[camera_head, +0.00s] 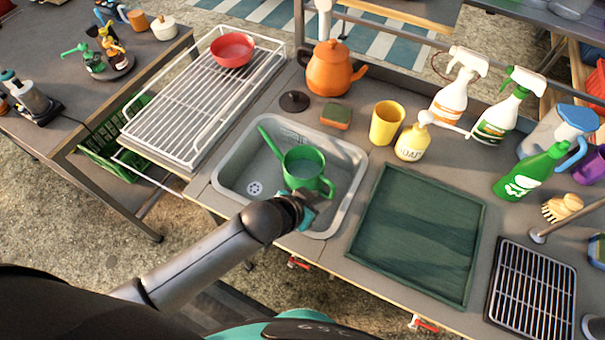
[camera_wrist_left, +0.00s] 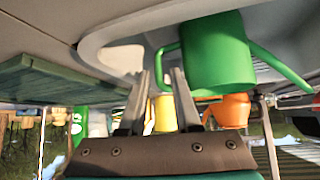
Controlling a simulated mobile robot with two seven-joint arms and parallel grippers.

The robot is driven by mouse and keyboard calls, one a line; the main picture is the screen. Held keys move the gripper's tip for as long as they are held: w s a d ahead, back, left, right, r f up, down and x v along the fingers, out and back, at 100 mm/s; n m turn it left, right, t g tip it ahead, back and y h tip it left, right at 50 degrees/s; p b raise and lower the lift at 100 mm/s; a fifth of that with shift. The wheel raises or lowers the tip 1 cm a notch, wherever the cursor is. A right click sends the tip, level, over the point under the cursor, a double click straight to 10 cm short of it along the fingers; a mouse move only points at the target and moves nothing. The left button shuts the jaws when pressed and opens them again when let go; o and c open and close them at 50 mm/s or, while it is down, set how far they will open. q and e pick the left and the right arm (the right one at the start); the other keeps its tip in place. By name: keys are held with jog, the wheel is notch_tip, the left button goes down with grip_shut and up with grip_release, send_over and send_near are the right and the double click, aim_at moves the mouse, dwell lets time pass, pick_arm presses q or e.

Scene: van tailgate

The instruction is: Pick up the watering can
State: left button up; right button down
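A green watering can (camera_head: 303,167) stands in the sink basin (camera_head: 345,190), its spout pointing to the upper left and its handle toward the lower right. My left gripper (camera_head: 304,203) is at the near side of the can, beside the handle. In the left wrist view, which appears upside down, the can (camera_wrist_left: 215,55) is close ahead. The two fingers of the left gripper (camera_wrist_left: 160,75) are apart there, and the can's handle shows between their tips. I cannot tell whether they touch it. My right gripper is not in view.
A wire rack (camera_head: 190,105) with a red bowl (camera_head: 233,48) is left of the sink. An orange kettle (camera_head: 331,70), yellow cup (camera_head: 386,123) and spray bottles (camera_head: 455,88) stand behind it. A dark green tray (camera_head: 420,235) lies to the right.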

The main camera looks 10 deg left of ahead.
aim_at(331, 196)
pick_arm(q)
jog(key=shift+d+b+x, duration=0.1)
jog(key=shift+b+x, duration=0.3)
jog(key=shift+x, duration=0.95)
jog(key=shift+d+b+x, duration=0.15)
jog(key=shift+b+x, duration=0.2)
jog(key=shift+x, duration=1)
jog(key=shift+r, duration=0.15)
grip_shut()
jog(key=shift+s, duration=0.1)
